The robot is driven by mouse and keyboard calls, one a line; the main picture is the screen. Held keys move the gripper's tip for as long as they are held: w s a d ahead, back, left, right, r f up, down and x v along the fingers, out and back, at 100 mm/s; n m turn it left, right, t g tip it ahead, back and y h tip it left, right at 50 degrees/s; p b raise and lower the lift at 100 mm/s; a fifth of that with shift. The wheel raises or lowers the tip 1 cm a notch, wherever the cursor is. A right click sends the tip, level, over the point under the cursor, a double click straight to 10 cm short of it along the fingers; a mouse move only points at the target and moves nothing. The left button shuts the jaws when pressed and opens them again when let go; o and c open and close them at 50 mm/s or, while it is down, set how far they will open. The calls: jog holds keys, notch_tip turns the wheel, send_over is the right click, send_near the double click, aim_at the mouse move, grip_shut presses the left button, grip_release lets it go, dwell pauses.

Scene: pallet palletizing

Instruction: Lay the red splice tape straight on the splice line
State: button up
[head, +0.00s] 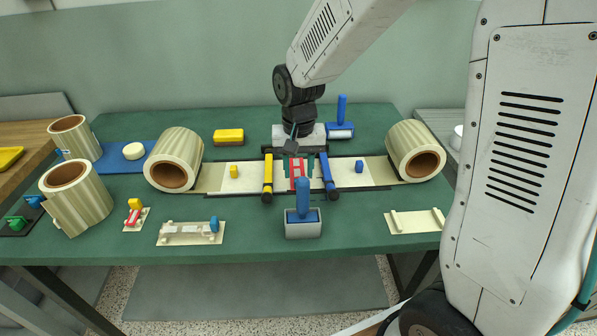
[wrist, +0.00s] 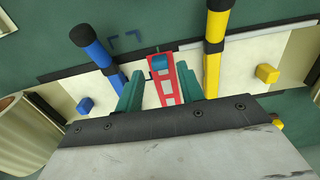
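The red splice tape (head: 298,174) is a short strip with pale patches, at the middle of the splice bed (head: 335,199) between the yellow clamp bar (head: 267,178) and the blue clamp bar (head: 328,176). In the wrist view the tape (wrist: 170,99) has a blue tab (wrist: 160,63) at its far end. My gripper (head: 298,165) reaches down over it. In the wrist view my gripper's (wrist: 161,76) two green fingers stand apart, one on each side of the tape, with a visible gap at the left finger. I cannot tell whether the tape touches the bed. The splice line is hidden.
A blue-handled roller (head: 303,215) stands in front of the bed. Large film rolls (head: 174,160) (head: 415,150) sit at both ends. Small yellow (head: 234,171) and blue (head: 359,166) blocks rest on the film. A small tray (head: 136,216) lies front left.

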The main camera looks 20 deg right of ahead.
jog(key=shift+r, duration=2.05)
jog(key=s+d+r+n, duration=0.1)
jog(key=s+r, duration=0.2)
jog(key=s, duration=0.5)
jog(key=s+d+r+n+t, duration=0.1)
jog(key=s+r, duration=0.3)
jog(key=s, duration=0.4)
jog(key=s+d+r+n, duration=0.1)
jog(key=s+d+r, duration=0.2)
jog(key=s, duration=0.5)
jog(key=shift+s+d+r+n, duration=0.15)
jog(key=shift+s+r+n, duration=0.1)
jog(key=shift+s+n, duration=0.1)
